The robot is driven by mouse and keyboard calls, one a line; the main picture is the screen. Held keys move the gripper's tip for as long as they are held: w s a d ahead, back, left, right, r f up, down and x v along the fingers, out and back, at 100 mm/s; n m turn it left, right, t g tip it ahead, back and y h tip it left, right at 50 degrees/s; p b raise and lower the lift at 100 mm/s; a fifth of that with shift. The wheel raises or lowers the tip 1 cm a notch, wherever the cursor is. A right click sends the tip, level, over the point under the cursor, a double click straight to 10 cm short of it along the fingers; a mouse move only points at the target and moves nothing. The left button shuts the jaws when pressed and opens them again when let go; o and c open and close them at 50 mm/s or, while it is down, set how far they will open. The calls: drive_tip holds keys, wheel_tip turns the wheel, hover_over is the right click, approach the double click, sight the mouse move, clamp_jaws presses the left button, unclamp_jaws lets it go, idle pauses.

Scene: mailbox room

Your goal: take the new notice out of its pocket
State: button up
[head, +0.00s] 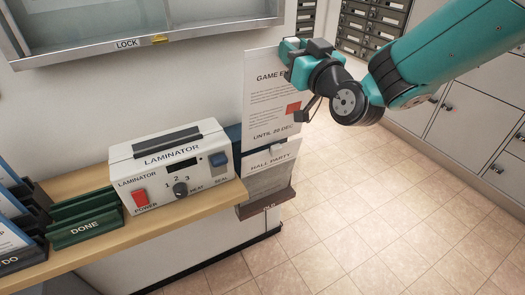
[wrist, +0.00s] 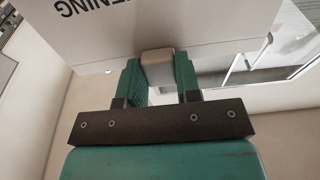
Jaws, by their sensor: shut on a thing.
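The new notice (head: 268,100) is a white sheet reading "GAME E…" and "UNTIL 20 DEC", with a small red square. It hangs upright at the right end of the shelf. My gripper (head: 298,58) is at its upper right corner, shut on a pale tab at its top. In the wrist view the two green fingers clamp this tab (wrist: 157,68), and the sheet (wrist: 200,22) shows upside-down letters "ENING". A dark blue piece (head: 234,132) shows left of the notice's lower part. I cannot tell if the notice's lower edge is inside a pocket.
A "HALL PARTY" sheet (head: 270,165) stands below in a brown pocket (head: 266,205) marked "OLD". A laminator (head: 170,165) and a green "DONE" tray (head: 85,222) stand on the wooden shelf (head: 150,225). A glass case hangs above. The tiled floor at right is clear.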

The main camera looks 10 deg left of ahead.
drive_tip(key=shift+b+v, duration=1.45)
drive_tip(key=shift+v, duration=0.4)
drive_tip(key=shift+c, duration=0.6)
drive_tip(key=shift+s+d+r, duration=0.3)
drive_tip(key=shift+s+r, duration=0.05)
drive_tip(key=shift+s, duration=0.1)
